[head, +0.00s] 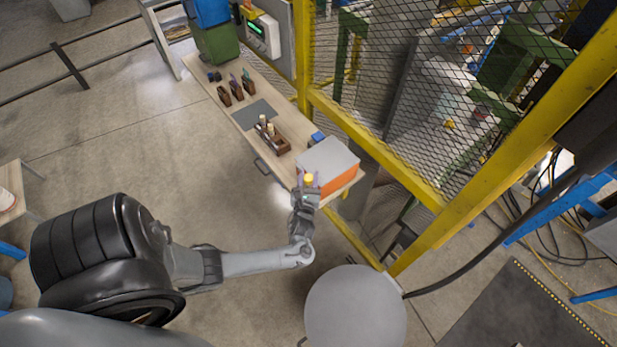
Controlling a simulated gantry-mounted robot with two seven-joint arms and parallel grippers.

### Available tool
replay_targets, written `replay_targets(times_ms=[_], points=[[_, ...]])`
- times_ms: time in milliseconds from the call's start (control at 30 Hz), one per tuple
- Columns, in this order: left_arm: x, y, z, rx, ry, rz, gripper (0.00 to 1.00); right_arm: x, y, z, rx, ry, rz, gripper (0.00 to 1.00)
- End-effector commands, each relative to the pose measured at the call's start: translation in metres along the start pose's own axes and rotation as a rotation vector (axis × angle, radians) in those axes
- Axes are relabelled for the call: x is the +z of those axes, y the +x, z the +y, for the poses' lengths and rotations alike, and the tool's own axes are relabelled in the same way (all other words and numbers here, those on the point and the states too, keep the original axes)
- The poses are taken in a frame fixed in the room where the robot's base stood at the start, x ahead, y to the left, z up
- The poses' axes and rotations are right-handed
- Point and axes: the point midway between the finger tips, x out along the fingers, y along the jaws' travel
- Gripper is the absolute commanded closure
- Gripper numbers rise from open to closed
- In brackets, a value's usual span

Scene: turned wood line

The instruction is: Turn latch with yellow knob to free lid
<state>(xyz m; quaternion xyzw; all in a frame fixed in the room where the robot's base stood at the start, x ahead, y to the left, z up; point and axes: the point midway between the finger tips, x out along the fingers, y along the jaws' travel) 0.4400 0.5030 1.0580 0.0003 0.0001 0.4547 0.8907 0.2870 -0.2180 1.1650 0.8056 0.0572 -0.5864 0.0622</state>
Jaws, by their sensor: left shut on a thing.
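An orange box with a grey-white lid (327,162) stands at the near end of the wooden bench. The yellow knob (309,179) shows at the box's near left side. My left gripper (308,183) reaches up to it from below and is shut on the yellow knob. The latch under the knob is hidden by the gripper. The lid looks closed on the box. My right gripper is not in view.
The bench (228,98) also holds a wooden tray (273,138) with tools, a grey mat (254,115), small wooden holders (237,90) and green and blue bins (212,38). A yellow-framed mesh fence (375,150) runs along the right. Open floor lies left of the bench.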

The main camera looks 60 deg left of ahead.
Motion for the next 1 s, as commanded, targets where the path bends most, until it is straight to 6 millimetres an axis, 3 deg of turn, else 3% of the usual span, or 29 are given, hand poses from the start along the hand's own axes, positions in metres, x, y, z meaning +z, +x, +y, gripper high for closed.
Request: replay_targets(times_ms=[133, 167, 267, 667, 1000], points=[[0.001, 0.000, 0.000, 0.000, -0.002, -0.001, 0.88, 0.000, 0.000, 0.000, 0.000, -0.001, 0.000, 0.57], [0.001, 0.000, 0.000, 0.000, -0.002, -0.001, 0.53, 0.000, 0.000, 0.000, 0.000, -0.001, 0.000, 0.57], [0.001, 0.000, 0.000, 0.000, -0.001, -0.001, 0.39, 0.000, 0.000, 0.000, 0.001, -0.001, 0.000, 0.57], [0.000, -0.005, 0.000, -0.002, -0.001, 0.001, 0.39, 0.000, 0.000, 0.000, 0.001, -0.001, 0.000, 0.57], [-0.001, -0.057, 0.000, -0.002, -0.003, 0.002, 0.39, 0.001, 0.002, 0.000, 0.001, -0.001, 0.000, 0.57]])
